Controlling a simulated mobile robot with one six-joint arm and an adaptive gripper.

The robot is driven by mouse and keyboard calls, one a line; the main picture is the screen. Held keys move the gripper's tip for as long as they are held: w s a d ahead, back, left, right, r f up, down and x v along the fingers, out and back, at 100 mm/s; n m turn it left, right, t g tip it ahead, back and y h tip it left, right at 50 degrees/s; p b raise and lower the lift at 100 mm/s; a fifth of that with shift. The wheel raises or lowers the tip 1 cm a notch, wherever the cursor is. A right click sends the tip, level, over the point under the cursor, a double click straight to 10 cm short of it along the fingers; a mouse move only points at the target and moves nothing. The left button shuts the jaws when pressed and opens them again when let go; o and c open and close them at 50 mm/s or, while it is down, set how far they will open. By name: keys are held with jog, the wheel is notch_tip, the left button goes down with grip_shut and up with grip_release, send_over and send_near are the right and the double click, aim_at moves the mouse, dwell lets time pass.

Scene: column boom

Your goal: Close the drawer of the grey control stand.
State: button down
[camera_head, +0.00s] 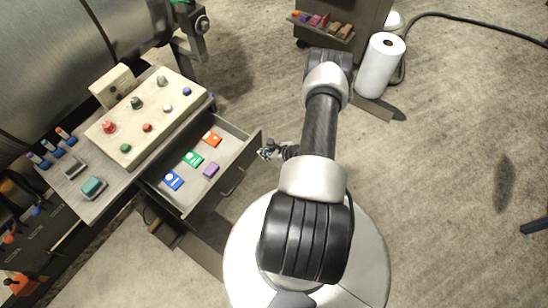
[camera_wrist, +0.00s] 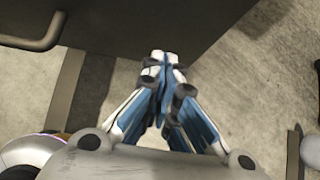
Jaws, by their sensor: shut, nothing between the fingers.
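The drawer (camera_head: 246,150) of the grey control stand (camera_head: 98,203) is pulled out in the head view. Inside lie an orange piece (camera_head: 212,139), a green piece (camera_head: 193,158), a blue piece (camera_head: 173,181) and a purple block (camera_head: 211,170). A bar handle (camera_head: 233,182) is on the drawer's front. My gripper (camera_head: 268,152) is just outside the drawer front, near its far right corner. In the wrist view my gripper (camera_wrist: 165,58) is shut and empty, pointing at the dark drawer front (camera_wrist: 135,25); I cannot tell whether it touches. The handle (camera_wrist: 45,35) is at the upper left there.
A beige button panel (camera_head: 146,115) sits on the stand's top, with small boxes and several bottles beside it. A white paper roll (camera_head: 380,66) stands on the floor near a dark cabinet (camera_head: 352,12). A black cable (camera_head: 470,17) runs right. The floor at right is mostly clear.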

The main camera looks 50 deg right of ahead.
jog(key=shift+w, duration=0.5)
jog(key=shift+w, duration=0.1)
jog(key=b, duration=1.1)
send_over(220, 132)
jog(key=s, duration=0.1)
jog(key=shift+s+a+f, duration=0.1)
jog(key=shift+a, duration=0.1)
jog(key=shift+w, duration=0.5)
jog(key=shift+w+r, duration=0.15)
jog(key=shift+r, duration=0.05)
jog(key=shift+w+r, duration=0.1)
jog(key=shift+d, duration=0.1)
